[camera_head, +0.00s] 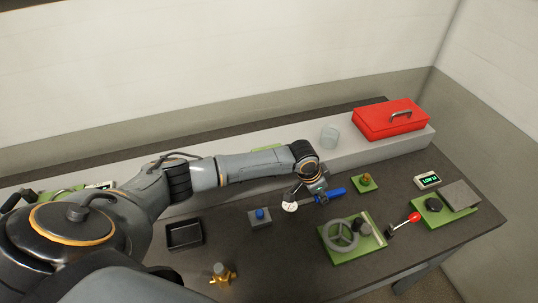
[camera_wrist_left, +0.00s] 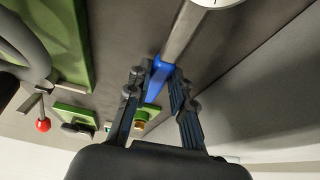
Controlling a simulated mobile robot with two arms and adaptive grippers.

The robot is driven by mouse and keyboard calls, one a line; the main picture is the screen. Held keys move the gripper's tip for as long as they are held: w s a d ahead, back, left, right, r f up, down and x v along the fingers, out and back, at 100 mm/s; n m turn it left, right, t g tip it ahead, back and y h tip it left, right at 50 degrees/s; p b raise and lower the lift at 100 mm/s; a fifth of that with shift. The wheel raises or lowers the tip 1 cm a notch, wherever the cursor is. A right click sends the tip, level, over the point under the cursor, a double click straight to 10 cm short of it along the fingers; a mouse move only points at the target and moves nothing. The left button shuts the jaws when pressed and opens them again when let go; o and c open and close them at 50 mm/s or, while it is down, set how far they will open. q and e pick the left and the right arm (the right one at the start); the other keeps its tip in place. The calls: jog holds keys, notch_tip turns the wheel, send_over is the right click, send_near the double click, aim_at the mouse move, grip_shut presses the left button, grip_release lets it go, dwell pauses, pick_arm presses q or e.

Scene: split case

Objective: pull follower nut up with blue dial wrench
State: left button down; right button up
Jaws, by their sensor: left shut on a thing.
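My left gripper (camera_head: 312,190) is shut on the blue handle of the dial wrench (camera_head: 334,193), held above the table. The wrench's white dial face (camera_head: 290,206) shows left of the gripper. In the left wrist view, the blue handle (camera_wrist_left: 158,78) lies between the fingers of my left gripper (camera_wrist_left: 158,90), and a grey shaft runs up to the dial at the top edge. A small brass fitting on a green base (camera_head: 367,182) stands right of the wrench, apart from it. A brass valve (camera_head: 222,275) stands at the front. I cannot tell which part is the follower nut. My right gripper is not in view.
A handwheel on a green plate (camera_head: 341,235) and a red-knobbed lever (camera_head: 414,217) stand at the right front. A red toolbox (camera_head: 390,118) and a clear jar (camera_head: 329,136) stand on the back ledge. A black tray (camera_head: 184,236) and a blue-button box (camera_head: 260,216) are left of the wrench.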

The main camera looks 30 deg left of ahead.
pick_arm(q)
jog(key=shift+r, duration=0.2)
notch_tip(320, 180, up, 6)
jog(key=p, duration=0.6)
jog(key=shift+f, duration=0.15)
